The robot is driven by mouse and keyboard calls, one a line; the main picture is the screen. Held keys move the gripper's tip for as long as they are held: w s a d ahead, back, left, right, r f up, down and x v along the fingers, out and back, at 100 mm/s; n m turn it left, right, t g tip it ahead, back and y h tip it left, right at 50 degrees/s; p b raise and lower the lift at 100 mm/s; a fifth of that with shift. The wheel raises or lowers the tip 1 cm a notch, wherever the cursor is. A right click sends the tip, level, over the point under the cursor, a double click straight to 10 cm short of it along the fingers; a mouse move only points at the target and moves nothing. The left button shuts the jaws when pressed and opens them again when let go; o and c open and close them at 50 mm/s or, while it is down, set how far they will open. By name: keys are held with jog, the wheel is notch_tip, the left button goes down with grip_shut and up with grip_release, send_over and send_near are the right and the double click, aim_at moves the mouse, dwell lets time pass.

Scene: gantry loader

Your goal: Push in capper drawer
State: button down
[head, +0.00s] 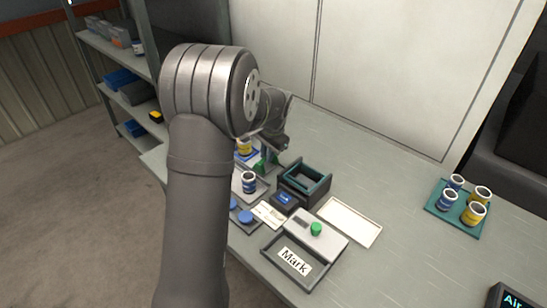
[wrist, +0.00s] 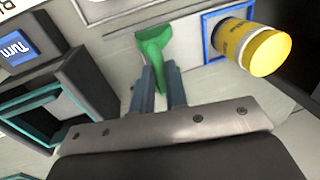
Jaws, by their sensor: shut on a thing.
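My gripper (wrist: 160,75) points down in the wrist view, its two blue-grey fingers shut on a green handle (wrist: 153,40). In the head view the handle (head: 264,163) shows low beside the dark box, partly hidden by my gripper. The dark box with a teal-lined opening (head: 322,185) stands just right of my gripper; it also shows at the left of the wrist view (wrist: 95,75). A blue label reading "Turn" (wrist: 16,46) is next to it. No part is marked as the capper drawer, and I cannot tell how far any drawer is out.
A yellow can (wrist: 262,48) stands on a blue-framed pad close right of my fingers.

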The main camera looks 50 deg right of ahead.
send_over(254, 160)
jog(key=shift+w+d, duration=0.1)
jog(key=c, duration=1.4)
grip_release()
jog(key=shift+c, duration=0.2)
jog(key=s+r, duration=0.1)
jog(key=r, duration=0.7)
jog(key=s+r, duration=0.2)
jog(key=r, duration=0.7)
jog(key=shift+s, duration=0.25)
